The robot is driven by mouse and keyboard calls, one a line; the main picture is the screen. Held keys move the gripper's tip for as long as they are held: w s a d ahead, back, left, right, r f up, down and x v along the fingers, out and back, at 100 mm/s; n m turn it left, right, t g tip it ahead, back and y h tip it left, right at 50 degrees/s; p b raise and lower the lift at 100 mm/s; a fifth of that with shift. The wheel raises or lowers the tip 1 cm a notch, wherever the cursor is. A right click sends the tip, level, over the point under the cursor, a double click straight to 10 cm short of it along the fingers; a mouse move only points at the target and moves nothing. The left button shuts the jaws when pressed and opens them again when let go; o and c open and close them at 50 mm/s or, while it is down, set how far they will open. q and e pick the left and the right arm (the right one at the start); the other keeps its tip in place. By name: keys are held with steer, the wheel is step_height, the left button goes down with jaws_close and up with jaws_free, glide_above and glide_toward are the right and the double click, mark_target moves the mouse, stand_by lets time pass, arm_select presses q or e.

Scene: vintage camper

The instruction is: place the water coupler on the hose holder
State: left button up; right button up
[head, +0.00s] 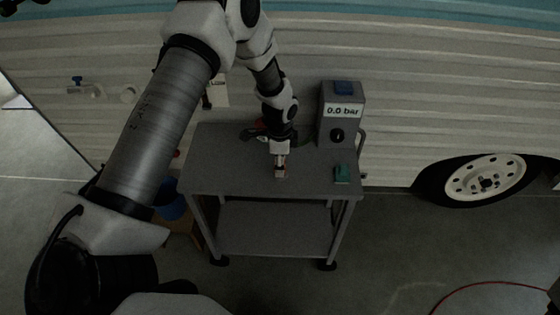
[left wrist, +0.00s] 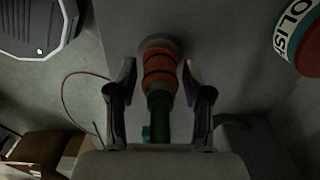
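The water coupler (left wrist: 160,68) is an orange ribbed fitting with dark rings and a grey end, on a green hose (left wrist: 158,115), in the left wrist view. My left gripper (left wrist: 158,80) has its two dark fingers apart, one on each side of the coupler, with narrow gaps showing. In the head view my left gripper (head: 280,170) points down over the front middle of the grey metal table (head: 225,165), with a little orange between its fingers. I cannot make out the hose holder for certain. My right gripper is not in view.
A gauge box (head: 341,120) reading 0.0 bar stands at the table's back right, with a small green object (head: 342,174) in front. A polish tin (left wrist: 302,40) shows in the left wrist view. The camper wall has a blue-handled tap (head: 78,82). The table's left front is clear.

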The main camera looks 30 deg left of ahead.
arm_select(q)
step_height(320, 180, up, 13)
steer(key=s+d+f, duration=0.1)
steer(key=s+f, duration=0.1)
steer(key=f, duration=0.1)
steer(key=s+d+f+n, duration=0.1)
steer(key=f, duration=0.2)
steer(key=s+d+f+n, duration=0.1)
steer(key=s+d+f, duration=0.1)
steer(key=f, duration=0.1)
steer(key=shift+s+f+h, duration=0.15)
steer(key=shift+s+h, duration=0.15)
steer(key=s+d+f+n, duration=0.2)
steer(key=s+f+n, duration=0.3)
steer(key=s, duration=0.6)
steer(key=s+d+f+n, duration=0.2)
steer(key=s+f+n, duration=0.3)
steer(key=s, duration=0.6)
step_height(320, 180, down, 2)
steer(key=shift+s+d+f, duration=0.1)
steer(key=shift+s+d, duration=0.15)
steer(key=shift+s, duration=0.15)
